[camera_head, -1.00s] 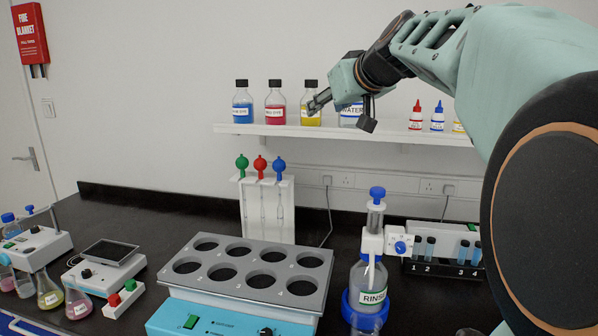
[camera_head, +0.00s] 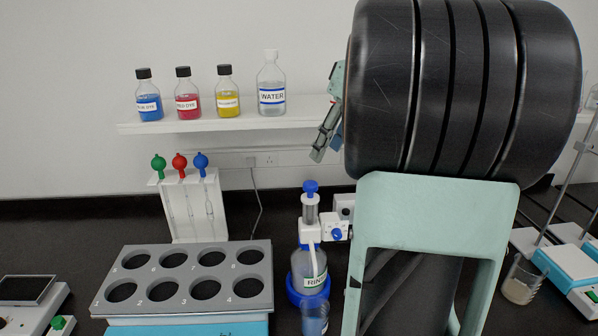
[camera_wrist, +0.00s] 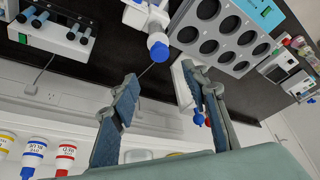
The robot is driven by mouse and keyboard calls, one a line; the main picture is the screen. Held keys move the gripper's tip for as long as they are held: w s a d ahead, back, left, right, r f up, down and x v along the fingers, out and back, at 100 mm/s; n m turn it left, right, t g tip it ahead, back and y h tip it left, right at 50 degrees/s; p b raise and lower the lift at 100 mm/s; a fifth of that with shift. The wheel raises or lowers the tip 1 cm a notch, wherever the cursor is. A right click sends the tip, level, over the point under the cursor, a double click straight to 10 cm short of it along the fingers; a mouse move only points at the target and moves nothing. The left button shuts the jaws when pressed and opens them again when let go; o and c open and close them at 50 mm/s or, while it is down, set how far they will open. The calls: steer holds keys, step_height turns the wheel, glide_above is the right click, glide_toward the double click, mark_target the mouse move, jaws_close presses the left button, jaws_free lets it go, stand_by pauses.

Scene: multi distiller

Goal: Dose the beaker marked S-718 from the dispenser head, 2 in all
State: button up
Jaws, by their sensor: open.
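The dispenser (camera_head: 311,262) is a bottle labelled RINSE in a blue ring base, with a blue-topped white pump head (camera_head: 310,206). A blue-capped white part of it shows in the wrist view (camera_wrist: 157,44). A small clear vessel (camera_head: 315,321) stands in front of it, cut off by the lower edge; I cannot read a mark on it. A beaker with pale contents (camera_head: 518,284) stands at the right; S-718 is not readable on it. My gripper (camera_wrist: 160,78) is open and empty between its fingers. In the head view it (camera_head: 324,140) is partly hidden by my arm.
A grey rack with several holes (camera_head: 188,278) stands left of the dispenser. Dye bottles and a WATER bottle (camera_head: 271,85) stand on the wall shelf (camera_head: 200,126). A pipette stand (camera_head: 194,210) is behind the rack. My arm hides much of the right bench.

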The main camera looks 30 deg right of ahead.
mark_target(311, 183)
steer(key=x, duration=1)
steer(key=shift+w+a+f, duration=0.1)
steer(key=shift+f, duration=0.15)
jaws_close()
